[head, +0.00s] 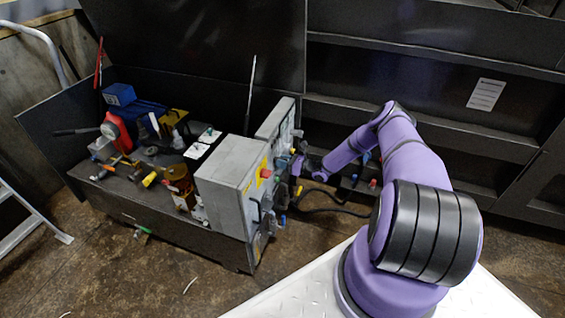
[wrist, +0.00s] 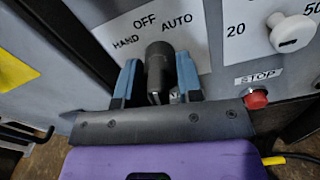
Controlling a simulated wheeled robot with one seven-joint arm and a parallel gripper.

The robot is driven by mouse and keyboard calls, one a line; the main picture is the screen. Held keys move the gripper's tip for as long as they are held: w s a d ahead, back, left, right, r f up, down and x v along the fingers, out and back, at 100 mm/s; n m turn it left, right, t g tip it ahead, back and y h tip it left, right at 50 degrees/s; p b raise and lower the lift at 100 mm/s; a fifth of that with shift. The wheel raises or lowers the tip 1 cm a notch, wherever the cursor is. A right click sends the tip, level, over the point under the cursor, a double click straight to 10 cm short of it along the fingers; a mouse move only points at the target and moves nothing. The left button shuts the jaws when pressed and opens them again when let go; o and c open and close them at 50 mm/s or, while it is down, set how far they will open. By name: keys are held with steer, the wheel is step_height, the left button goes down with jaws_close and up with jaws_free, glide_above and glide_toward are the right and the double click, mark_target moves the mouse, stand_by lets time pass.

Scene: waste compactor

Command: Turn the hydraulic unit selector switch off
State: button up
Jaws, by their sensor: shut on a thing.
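The selector switch (wrist: 158,62) is a black knob on a white plate (wrist: 193,38) marked HAND, OFF and AUTO in the wrist view. My gripper (wrist: 158,78) has its two blue fingers on either side of the knob and is shut on it. The knob stands just below the OFF label, but its pointer mark is hard to make out, so I cannot tell its exact setting. In the head view my gripper (head: 300,165) is at the right face of the grey control boxes (head: 228,172) of the hydraulic unit, and the switch is hidden there.
In the wrist view a red STOP button (wrist: 256,99) sits right of my gripper, and a white dial (wrist: 291,33) is above it. A yellow label (wrist: 14,68) is at left. In the head view a dark ribbed wall (head: 430,80) stands behind my arm.

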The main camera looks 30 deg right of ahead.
steer(key=shift+n, duration=1)
steer(key=o, duration=0.6)
steer(key=shift+c, duration=0.2)
steer(key=shift+d, duration=0.1)
steer(key=v, duration=1)
steer(key=shift+s+d, duration=0.25)
steer(key=shift+s, duration=0.1)
